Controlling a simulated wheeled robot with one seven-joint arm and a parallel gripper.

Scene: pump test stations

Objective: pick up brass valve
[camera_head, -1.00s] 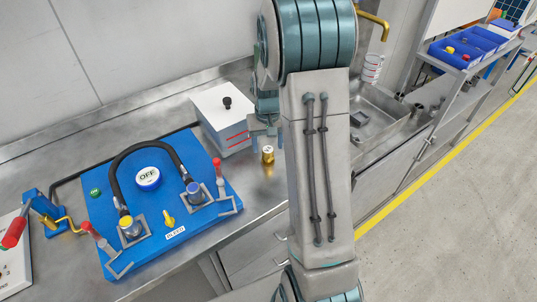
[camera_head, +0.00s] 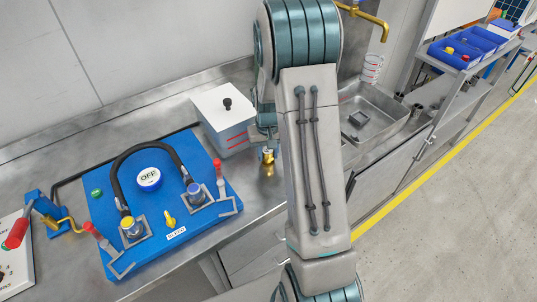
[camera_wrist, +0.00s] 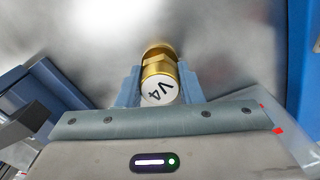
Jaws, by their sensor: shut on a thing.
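The brass valve (camera_head: 267,156) stands on the steel worktop, right of the blue test panel and beside the white box. In the wrist view the valve (camera_wrist: 159,63) shows its brass body and a white cap marked V4. My gripper (camera_wrist: 160,85) is shut on the valve, with a blue-grey finger on each side of it. In the head view my gripper (camera_head: 266,143) is partly hidden behind my arm. I cannot tell whether the valve's base touches the worktop.
The blue panel (camera_head: 112,180) with a black hose, OFF button and red-handled levers lies to the left. The white box (camera_head: 222,108) with a black knob is close by the gripper. A sink (camera_head: 365,130) and a shelf with blue bins (camera_head: 452,54) are on the right.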

